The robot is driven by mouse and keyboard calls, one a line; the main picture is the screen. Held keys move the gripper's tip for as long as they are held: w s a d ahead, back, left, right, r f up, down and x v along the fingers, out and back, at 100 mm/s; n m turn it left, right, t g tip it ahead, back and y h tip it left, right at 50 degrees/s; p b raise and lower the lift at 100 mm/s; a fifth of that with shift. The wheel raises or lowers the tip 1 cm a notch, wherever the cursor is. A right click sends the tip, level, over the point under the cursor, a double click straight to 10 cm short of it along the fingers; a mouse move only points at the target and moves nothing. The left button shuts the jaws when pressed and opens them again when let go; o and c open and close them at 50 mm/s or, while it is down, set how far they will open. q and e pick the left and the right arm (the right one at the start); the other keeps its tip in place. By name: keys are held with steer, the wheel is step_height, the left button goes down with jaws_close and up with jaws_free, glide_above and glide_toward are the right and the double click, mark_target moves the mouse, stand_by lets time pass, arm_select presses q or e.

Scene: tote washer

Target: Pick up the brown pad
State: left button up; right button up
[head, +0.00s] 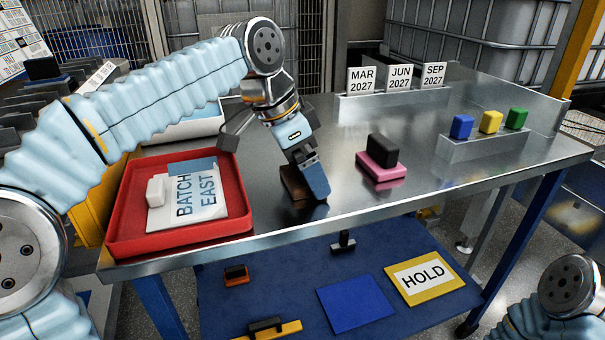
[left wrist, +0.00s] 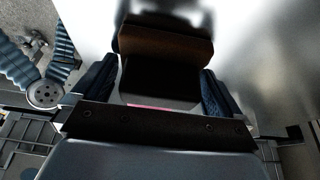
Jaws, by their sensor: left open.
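The brown pad (head: 291,181) lies on the steel table, left of the pink block, partly hidden by my left gripper (head: 307,184). That gripper points down over the pad with its fingers apart. In the left wrist view, the brown pad (left wrist: 165,43) shows at the top, beyond the fingertips. A black part (left wrist: 155,82) lies between the two blue fingers. I cannot tell whether the fingers touch it. My right gripper is out of view; only part of the right arm shows at the lower right.
A red tray (head: 118,219) holds a white block and a labelled sheet. A pink block (head: 382,173) with a black block on top stands right of the pad. Blue, yellow and green blocks stand on a ledge (head: 487,148). Date cards stand at the back. A blue shelf (head: 270,312) lies below.

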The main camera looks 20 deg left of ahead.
arm_select(q)
steer(key=c, duration=0.8)
steer(key=shift+r, duration=0.35)
step_height(320, 180, up, 3)
steer(key=shift+r+p, duration=0.1)
steer(key=shift+p, duration=0.45)
steer(key=s+d+r, duration=0.1)
steer(key=s+r, duration=0.2)
steer(key=s, duration=0.1)
steer(key=s+d+r, duration=0.2)
steer(key=s+r, duration=0.1)
steer(key=s, duration=0.1)
steer(key=s+d+r+p, duration=0.1)
steer(key=s+d+r, duration=0.1)
steer(key=s, duration=0.3)
steer(key=shift+s+r, duration=0.1)
steer(key=shift+r, duration=0.45)
